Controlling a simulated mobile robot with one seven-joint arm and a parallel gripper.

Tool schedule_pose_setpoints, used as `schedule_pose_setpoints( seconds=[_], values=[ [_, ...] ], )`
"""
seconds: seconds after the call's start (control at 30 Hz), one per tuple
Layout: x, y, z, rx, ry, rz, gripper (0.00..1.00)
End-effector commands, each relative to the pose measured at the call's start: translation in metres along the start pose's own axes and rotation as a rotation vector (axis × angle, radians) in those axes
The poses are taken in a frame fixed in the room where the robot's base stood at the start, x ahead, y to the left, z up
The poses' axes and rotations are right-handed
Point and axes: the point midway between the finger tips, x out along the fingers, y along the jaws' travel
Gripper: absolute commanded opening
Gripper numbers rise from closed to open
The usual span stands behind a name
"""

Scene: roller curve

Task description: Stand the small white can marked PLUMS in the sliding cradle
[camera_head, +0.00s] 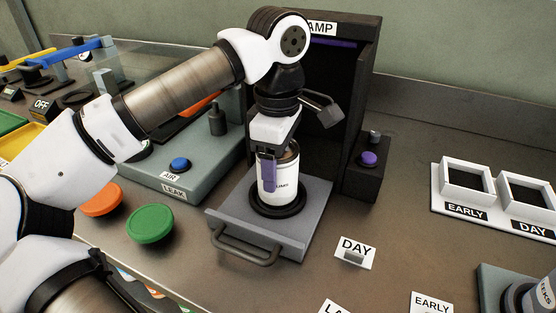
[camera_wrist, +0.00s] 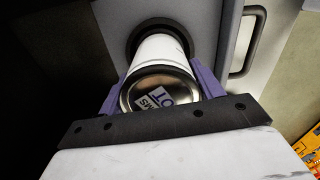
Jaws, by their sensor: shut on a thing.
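I cannot tell whether the base is fully seated.
The dark STAMP housing (camera_head: 363,50) rises behind the cradle, with a purple button (camera_head: 369,158) at its right. The cradle's handle (camera_head: 243,246) juts forward. The LEAK station (camera_head: 215,180) stands left. A DAY card (camera_head: 355,252) lies right, near white EARLY and DAY frames (camera_head: 463,207).

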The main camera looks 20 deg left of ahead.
Motion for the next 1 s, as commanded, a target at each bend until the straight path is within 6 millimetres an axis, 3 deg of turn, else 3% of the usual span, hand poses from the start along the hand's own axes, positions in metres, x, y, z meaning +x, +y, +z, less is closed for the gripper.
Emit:
schedule_pose_setpoints(
  seconds=[1.0],
  values=[
    [0.0043, 0.0001, 0.0001, 0.000, 0.000, 0.001, 0.30]
  ],
)
